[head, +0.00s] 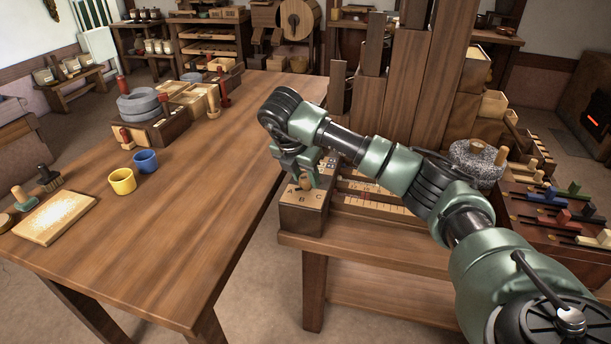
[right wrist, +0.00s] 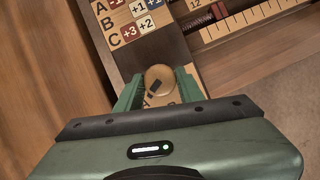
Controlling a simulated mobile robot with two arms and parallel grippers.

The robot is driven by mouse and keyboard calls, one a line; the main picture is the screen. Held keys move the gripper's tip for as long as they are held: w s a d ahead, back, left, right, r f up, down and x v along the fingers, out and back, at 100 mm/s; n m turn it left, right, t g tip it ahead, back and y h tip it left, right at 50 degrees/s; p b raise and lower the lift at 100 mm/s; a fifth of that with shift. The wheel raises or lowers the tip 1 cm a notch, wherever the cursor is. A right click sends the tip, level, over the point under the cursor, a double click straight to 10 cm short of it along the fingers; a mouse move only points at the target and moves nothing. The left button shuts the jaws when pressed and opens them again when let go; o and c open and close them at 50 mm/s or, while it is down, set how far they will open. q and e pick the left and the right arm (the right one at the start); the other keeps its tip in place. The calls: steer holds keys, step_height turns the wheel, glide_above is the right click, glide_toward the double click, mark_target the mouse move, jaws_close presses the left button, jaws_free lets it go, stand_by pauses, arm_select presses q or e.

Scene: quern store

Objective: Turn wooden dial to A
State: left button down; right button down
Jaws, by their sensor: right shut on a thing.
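The wooden dial (head: 305,184) is a small round knob on the pale lettered top of a wooden box (head: 303,207) at the left end of the low bench. My right gripper (head: 304,178) reaches down over it from above. In the right wrist view the dial (right wrist: 160,77) sits between the two green fingers, and my right gripper (right wrist: 160,88) is shut on it. A dark mark shows on the dial near its lower edge. The letters around it are mostly hidden by the gripper, so I cannot tell the setting. My left gripper is out of view.
A board with rows A, B, C and coloured number tiles (right wrist: 132,22) lies beside the dial, near a slotted scale (right wrist: 240,22). The long table (head: 190,210) to the left holds a yellow cup (head: 122,182) and a blue cup (head: 146,162). Tall wooden boards (head: 408,80) stand behind my arm.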

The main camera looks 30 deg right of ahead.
mark_target(299, 196)
steer(key=c, duration=0.9)
jaws_free()
steer(key=shift+r, duration=0.2)
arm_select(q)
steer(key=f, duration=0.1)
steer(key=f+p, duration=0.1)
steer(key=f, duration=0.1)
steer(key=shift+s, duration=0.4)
arm_select(e)
steer(key=v, duration=0.7)
steer(key=shift+r, duration=0.2)
steer(key=shift+a, duration=0.1)
